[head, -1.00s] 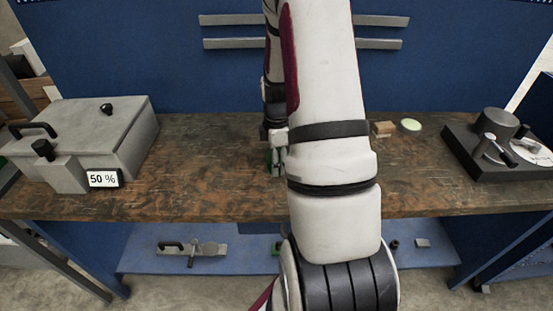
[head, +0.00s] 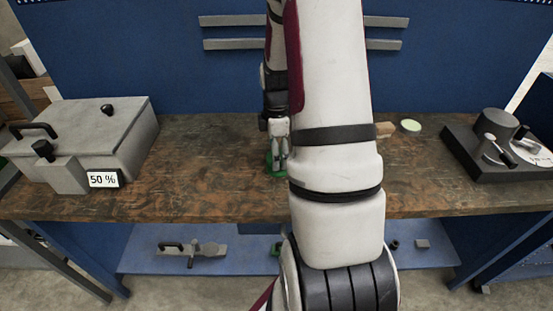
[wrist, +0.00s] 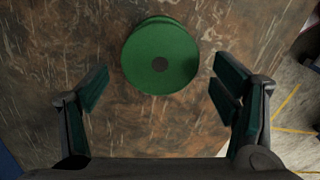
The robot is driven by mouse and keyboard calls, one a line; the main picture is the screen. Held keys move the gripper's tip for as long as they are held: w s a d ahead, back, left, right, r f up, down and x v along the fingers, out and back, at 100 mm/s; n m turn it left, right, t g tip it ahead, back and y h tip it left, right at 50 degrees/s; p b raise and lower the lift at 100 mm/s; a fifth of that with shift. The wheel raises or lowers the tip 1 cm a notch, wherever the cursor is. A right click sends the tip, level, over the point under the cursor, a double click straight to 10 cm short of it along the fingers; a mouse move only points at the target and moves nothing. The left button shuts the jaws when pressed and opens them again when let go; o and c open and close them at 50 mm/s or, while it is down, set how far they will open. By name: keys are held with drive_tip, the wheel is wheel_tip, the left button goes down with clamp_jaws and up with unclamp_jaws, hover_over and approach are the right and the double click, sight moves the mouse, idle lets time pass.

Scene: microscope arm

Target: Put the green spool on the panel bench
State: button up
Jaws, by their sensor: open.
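The green spool (wrist: 160,57) lies on the brown wooden top (head: 210,190) of the bench that has a blue panel behind it. In the wrist view it is a round green disc with a dark centre hole, at the upper middle. In the head view only part of the spool (head: 271,164) shows, partly hidden by my fingers and arm. My gripper (wrist: 161,88) is open and empty, with its fingers spread to either side, just short of the spool's middle. In the head view my gripper (head: 279,158) points down over the spool.
A grey box (head: 95,130) with a 50 % display stands at the left. A dark device with a dial (head: 500,145) stands at the right. A pale green disc (head: 411,125) and a small wooden block (head: 385,129) lie behind my arm. A blue lower shelf (head: 140,262) holds small parts.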

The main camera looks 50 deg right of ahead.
drive_tip(key=w+a+r+m, duration=0.1)
drive_tip(key=a+r, duration=0.3)
drive_tip(key=r, duration=0.4)
drive_tip(key=a+r+m, duration=0.1)
drive_tip(key=a+r, duration=0.2)
drive_tip(key=r, duration=0.5)
drive_tip(key=s+a+r+m+t, duration=0.2)
drive_tip(key=s+a+r+m, duration=0.2)
drive_tip(key=a, duration=0.7)
drive_tip(key=s+a+r+m+t, duration=0.2)
drive_tip(key=s+a+r+m, duration=0.2)
drive_tip(key=s+a, duration=0.5)
drive_tip(key=shift+s+a+r+t, duration=0.2)
drive_tip(key=shift+a+r+t, duration=0.2)
drive_tip(key=shift+a+r, duration=0.8)
drive_tip(key=shift+d+r, duration=0.15)
drive_tip(key=shift+c, duration=0.3)
